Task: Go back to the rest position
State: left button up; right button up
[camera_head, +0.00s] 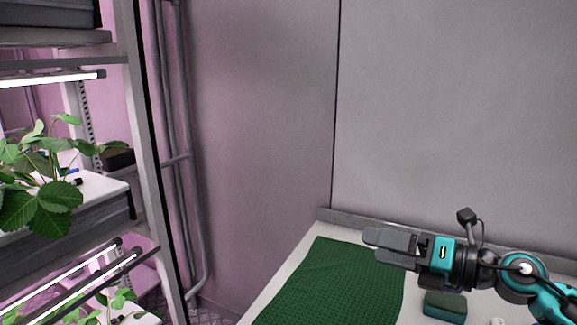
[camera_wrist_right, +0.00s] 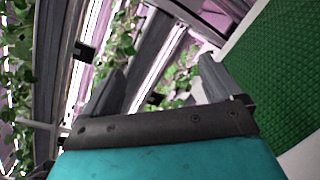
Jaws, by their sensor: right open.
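My right gripper (camera_head: 376,243) is in the lower right of the head view. It points left and sits above the green mat (camera_head: 330,285) on the white table (camera_head: 280,283). In the right wrist view my right gripper (camera_wrist_right: 160,80) shows its two fingers apart, with nothing between them. Leaves and rack parts show beyond the fingers, and the green mat (camera_wrist_right: 275,85) is at the right. My left gripper is not in view.
A rack (camera_head: 145,130) with lit shelves and leafy plants (camera_head: 45,190) stands at the left. A teal and dark green block (camera_head: 445,305) lies on the table below my right arm. Grey pipes (camera_head: 175,150) run up the pink wall. The space above the mat's left part is clear.

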jog(key=s+d+f+m+t+h, duration=0.1)
jog(key=s+d+f+m+h, duration=0.3)
jog(key=m, duration=0.6)
jog(key=s+f+m+t+h, duration=0.1)
jog(key=s+f+m+h, duration=0.1)
jog(key=f+m+h, duration=0.6)
jog(key=s+d+f+m+h, duration=0.2)
jog(key=s+m+h, duration=0.15)
jog(key=m, duration=0.85)
jog(key=s+a+f+m+g+y, duration=0.15)
jog(key=s+f+g, duration=0.3)
jog(key=s, duration=0.45)
jog(key=s+a+f+m+g+y, duration=0.1)
jog(key=s+a+f+m+g, duration=0.3)
jog(key=s, duration=0.5)
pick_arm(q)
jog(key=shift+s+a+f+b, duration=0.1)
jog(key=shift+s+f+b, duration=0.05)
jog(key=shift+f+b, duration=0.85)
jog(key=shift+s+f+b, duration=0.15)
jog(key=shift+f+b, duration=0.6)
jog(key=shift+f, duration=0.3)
pick_arm(e)
jog(key=w+a+f+n+t+y, duration=0.1)
jog(key=w+f+t, duration=0.6)
jog(key=f, duration=0.5)
jog(key=shift+w+a+f+y, duration=0.3)
jog(key=shift+w+y, duration=0.1)
jog(key=shift+w, duration=0.1)
jog(key=shift+n, duration=0.25)
